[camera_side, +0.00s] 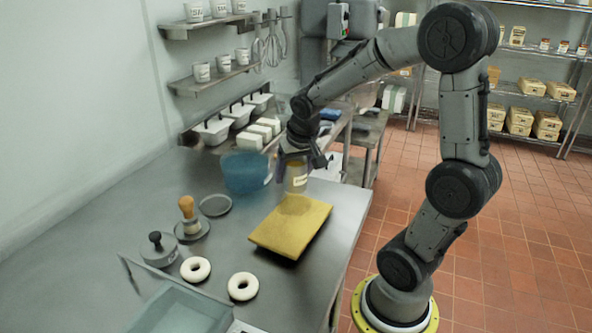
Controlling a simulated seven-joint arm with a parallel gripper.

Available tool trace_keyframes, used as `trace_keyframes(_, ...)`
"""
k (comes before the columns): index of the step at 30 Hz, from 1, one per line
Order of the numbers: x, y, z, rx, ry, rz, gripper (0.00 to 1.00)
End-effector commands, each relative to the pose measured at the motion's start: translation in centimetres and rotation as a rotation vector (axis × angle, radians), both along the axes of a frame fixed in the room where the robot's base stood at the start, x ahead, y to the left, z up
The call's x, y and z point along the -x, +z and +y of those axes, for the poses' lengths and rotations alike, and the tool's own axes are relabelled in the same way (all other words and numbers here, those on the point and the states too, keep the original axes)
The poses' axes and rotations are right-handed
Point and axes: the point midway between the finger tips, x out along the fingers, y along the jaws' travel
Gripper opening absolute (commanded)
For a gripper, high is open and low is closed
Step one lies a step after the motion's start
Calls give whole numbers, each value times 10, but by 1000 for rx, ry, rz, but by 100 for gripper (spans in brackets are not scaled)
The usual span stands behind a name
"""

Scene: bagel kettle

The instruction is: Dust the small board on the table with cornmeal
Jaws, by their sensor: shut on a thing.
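The small board (290,228) lies on the steel table, a little right of the middle, and its top looks golden yellow. I cannot tell how much of that colour is cornmeal and how much is the board itself. My gripper (301,163) points down and is shut on a yellowish container with a pale label (297,182), which looks like the cornmeal shaker. The container is over or just behind the far end of the board. I cannot tell whether its base touches anything. My gripper's fingers partly hide its top.
A blue tub (243,173) stands close to the left of the container. A dark round disc (215,206), a wooden-handled tool (187,208), a grey knobbed lid (158,250) and two pale rings (242,287) are left of the board. A glassy bin (180,312) is at the front.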

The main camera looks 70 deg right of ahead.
Motion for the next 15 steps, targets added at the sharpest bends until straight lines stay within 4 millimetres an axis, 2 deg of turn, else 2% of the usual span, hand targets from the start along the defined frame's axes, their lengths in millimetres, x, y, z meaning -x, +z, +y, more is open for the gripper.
trace_keyframes(15,-5,1,53,2,6,-3,0)
